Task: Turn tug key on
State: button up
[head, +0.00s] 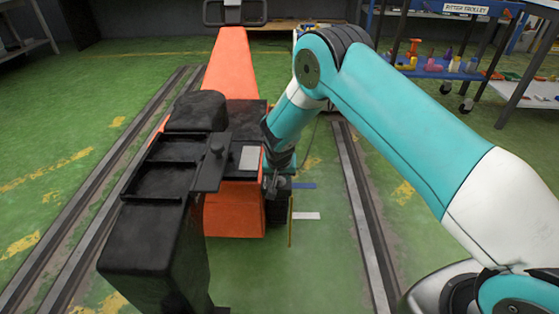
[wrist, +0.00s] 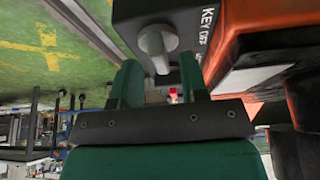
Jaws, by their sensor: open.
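The tug key (wrist: 157,42) is a pale grey round knob with a bar, on a dark panel (wrist: 185,12) in the wrist view. White lettering on the panel reads KEY and OFF. My gripper (wrist: 158,68) is open, its two green fingers on either side of the key's bar. I cannot tell whether they touch it. In the head view, my gripper (head: 277,184) is low beside the right side of the orange tug (head: 230,62); the key is hidden there.
A black seat-like unit (head: 150,235) stands close in front. Rails (head: 365,215) run along the green floor on both sides. A blue trolley (head: 440,68) with parts stands at back right. A small red item (wrist: 173,94) shows between my fingers, further off.

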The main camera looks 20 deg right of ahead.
jog(key=p+v, duration=0.3)
jog(key=v, duration=1.3)
jog(key=shift+p, duration=0.35)
jog(key=shift+s+r, duration=0.1)
jog(key=s+a+r+n+g+y, duration=0.2)
jog(key=s+r+n+y, duration=0.15)
jog(key=s+r, duration=1)
jog(key=s+r+n+g+y, duration=0.1)
jog(key=s+r+n, duration=0.35)
jog(key=s, duration=0.45)
jog(key=s+r+n+g+y, duration=0.1)
jog(key=s+r+n, duration=0.3)
jog(key=s, duration=0.6)
notch_tip(320, 180, up, 27)
jog(key=m+p, duration=0.1)
jog(key=p, duration=2.4)
jog(key=shift+a+f+p, duration=0.15)
jog(key=shift+a+p, duration=0.1)
jog(key=shift+p, duration=0.05)
